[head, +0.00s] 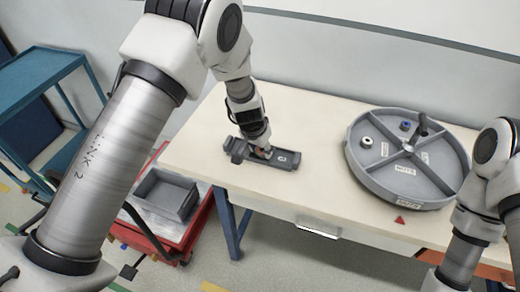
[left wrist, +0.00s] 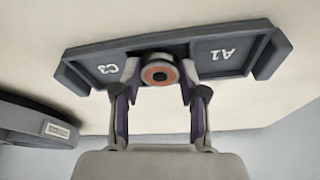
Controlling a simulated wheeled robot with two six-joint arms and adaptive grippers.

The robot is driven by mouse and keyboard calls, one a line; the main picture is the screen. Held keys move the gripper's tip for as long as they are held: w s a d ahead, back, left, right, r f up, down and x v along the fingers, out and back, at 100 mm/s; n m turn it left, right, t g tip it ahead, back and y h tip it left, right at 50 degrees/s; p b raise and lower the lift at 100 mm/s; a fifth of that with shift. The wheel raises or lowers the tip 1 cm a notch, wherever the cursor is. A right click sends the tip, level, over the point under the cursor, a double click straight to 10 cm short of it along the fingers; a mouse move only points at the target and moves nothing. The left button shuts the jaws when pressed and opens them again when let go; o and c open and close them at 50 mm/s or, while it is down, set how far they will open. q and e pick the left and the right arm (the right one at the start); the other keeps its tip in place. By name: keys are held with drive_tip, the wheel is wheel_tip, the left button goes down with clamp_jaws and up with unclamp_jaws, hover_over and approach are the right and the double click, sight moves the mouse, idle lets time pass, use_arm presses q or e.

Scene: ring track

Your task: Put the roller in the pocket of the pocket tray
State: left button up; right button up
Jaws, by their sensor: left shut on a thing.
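The dark grey pocket tray (head: 288,161) lies on the cream table near its left front part. In the left wrist view the tray (left wrist: 232,54) shows a panel marked C3 on the left and one marked A2 on the right. My left gripper (head: 263,151) points down over the tray's middle. Its fingers are shut on the roller (left wrist: 160,72), a round dark piece with an orange ring on its end face. The roller is in front of the tray's middle, between the two labels; whether it touches the tray I cannot tell. The gripper hides most of it in the head view.
A round grey divided tray (head: 433,187) stands at the table's right, with small parts in it. A red cart (head: 158,232) with a grey bin (head: 165,194) stands left of the table. A blue shelf (head: 38,75) is farther left. The table between both trays is clear.

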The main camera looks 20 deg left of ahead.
use_arm(q)
drive_tip(key=shift+s+f, duration=0.5)
drive_tip(key=shift+f, duration=0.1)
drive_tip(key=o, duration=1.2)
drive_tip(key=shift+f, duration=0.1)
drive_tip(key=shift+w+f, duration=0.2)
drive_tip(key=shift+w, duration=0.25)
drive_tip(key=shift+r, duration=0.1)
drive_tip(key=shift+r, duration=0.15)
